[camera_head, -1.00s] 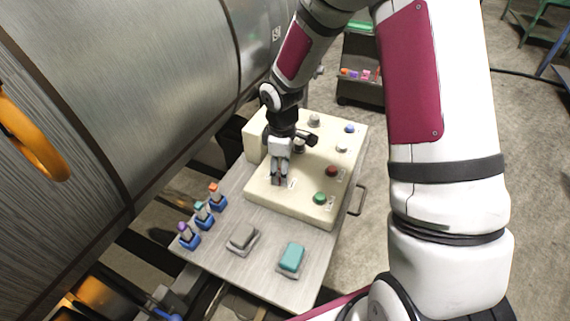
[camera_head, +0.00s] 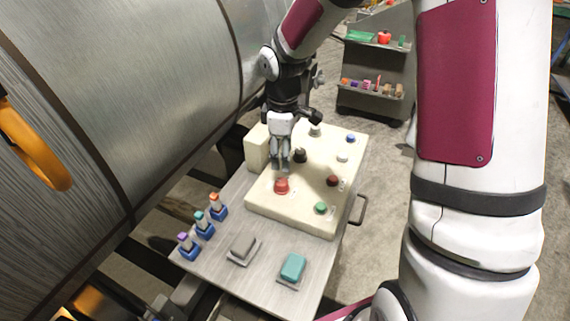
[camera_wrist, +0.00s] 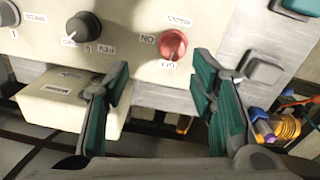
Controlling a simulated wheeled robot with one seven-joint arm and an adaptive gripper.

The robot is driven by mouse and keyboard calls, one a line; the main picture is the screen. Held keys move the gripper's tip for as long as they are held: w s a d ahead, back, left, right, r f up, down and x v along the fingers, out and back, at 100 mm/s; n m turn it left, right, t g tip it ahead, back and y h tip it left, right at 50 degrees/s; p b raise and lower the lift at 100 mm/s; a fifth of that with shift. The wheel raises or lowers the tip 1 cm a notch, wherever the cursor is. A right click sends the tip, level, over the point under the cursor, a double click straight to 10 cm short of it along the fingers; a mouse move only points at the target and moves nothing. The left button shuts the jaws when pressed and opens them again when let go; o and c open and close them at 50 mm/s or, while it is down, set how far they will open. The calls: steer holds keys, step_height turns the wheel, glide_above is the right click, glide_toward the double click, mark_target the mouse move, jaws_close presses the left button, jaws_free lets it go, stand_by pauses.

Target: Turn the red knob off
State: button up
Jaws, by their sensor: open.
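The red knob (camera_head: 281,186) sits on the near left part of the cream control panel (camera_head: 262,202). In the wrist view the red knob (camera_wrist: 172,44) shows just beyond my fingers, with an ON label at its left and another label below it. A pale mark shows on its lower edge, but its exact setting is hard to read. My gripper (camera_head: 280,166) is above the panel, just behind the red knob in the head view. In the wrist view my gripper (camera_wrist: 162,78) is open and empty, its two green-padded fingers apart and clear of the knob.
A black knob (camera_head: 300,155), a dark red button (camera_head: 332,181) and a green button (camera_head: 321,208) share the panel. A grey block (camera_head: 242,246), a teal block (camera_head: 293,267) and small coloured-top items (camera_head: 204,222) stand in front. A large metal cylinder (camera_head: 130,90) bounds the left.

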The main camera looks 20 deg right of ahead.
steer(key=shift+d+r, duration=0.1)
steer(key=shift+r, duration=1.45)
steer(key=shift+r, duration=0.1)
steer(key=s+r+m+t+h, duration=0.15)
steer(key=s+r+m, duration=0.35)
steer(key=s+r, duration=0.65)
steer(key=s+r+m+t+y, duration=0.1)
steer(key=s+r+m+t, duration=0.2)
steer(key=s, duration=0.9)
steer(key=shift+s+a+r+m+y, duration=0.2)
steer(key=shift+r+m+y, duration=0.15)
steer(key=shift+r+m, duration=1.35)
steer(key=shift+t, duration=0.25)
